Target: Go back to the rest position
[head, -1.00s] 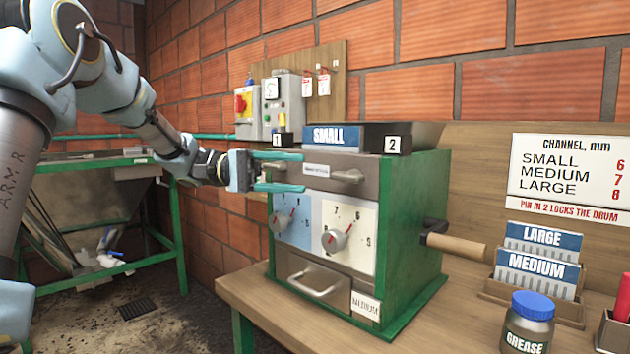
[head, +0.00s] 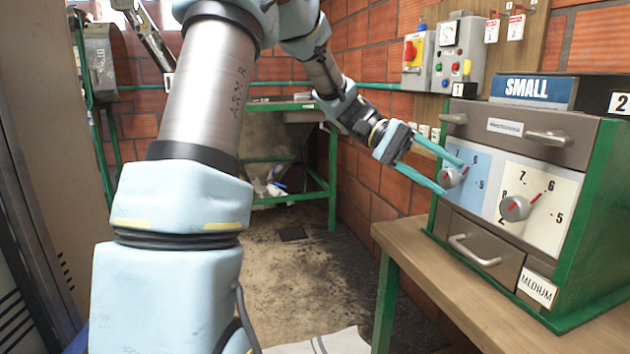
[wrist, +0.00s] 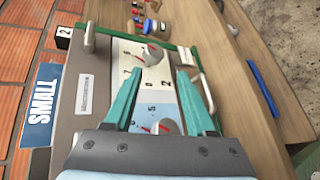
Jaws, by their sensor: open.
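My gripper (head: 450,176) is open and empty in the head view, its two teal fingers pointing right at the machine's blue dial panel. The fingertips overlap the left dial (head: 453,178) in the picture; I cannot tell whether they touch it. In the wrist view my gripper (wrist: 160,72) spreads on either side of the dial panel, with one dial (wrist: 153,54) between and beyond the fingertips and the other dial (wrist: 168,127) close to the palm. The green and grey machine (head: 595,215) stands on a wooden bench with a SMALL plate (head: 527,88) on top.
The wooden bench (head: 420,262) lies below the arm at the right. A green-framed table (head: 333,180) stands behind. A control box (head: 458,55) hangs on the brick wall. A blue bar (wrist: 263,88) lies on the bench. The floor (head: 300,275) between is mostly open.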

